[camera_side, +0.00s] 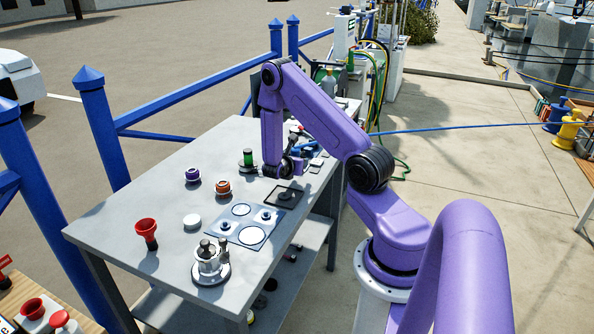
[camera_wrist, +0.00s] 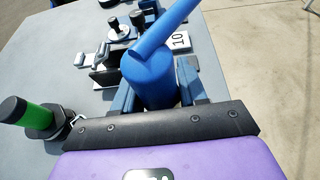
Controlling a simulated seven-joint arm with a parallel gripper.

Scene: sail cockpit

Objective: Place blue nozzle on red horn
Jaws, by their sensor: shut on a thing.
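The blue nozzle (camera_wrist: 150,78), a thick blue cylinder with a slimmer spout slanting up to the right, is between the jaws of my gripper (camera_wrist: 158,88) in the wrist view. The jaws are shut on it from both sides. In the side view my gripper (camera_side: 290,165) is low over the far right part of the table, and blue (camera_side: 306,148) shows just behind it. I cannot tell whether the nozzle touches the table. The red horn (camera_side: 147,229), a red flared cup on a dark stem, stands upright at the table's near left, well away from my gripper.
A green-topped black piece (camera_side: 248,157) stands left of my gripper. Purple (camera_side: 192,175) and orange (camera_side: 222,187) pieces, a white disc (camera_side: 192,221), a marked plate (camera_side: 247,224) and a metal fixture (camera_side: 210,262) lie between. The table (camera_side: 150,180) is clear along its left side.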

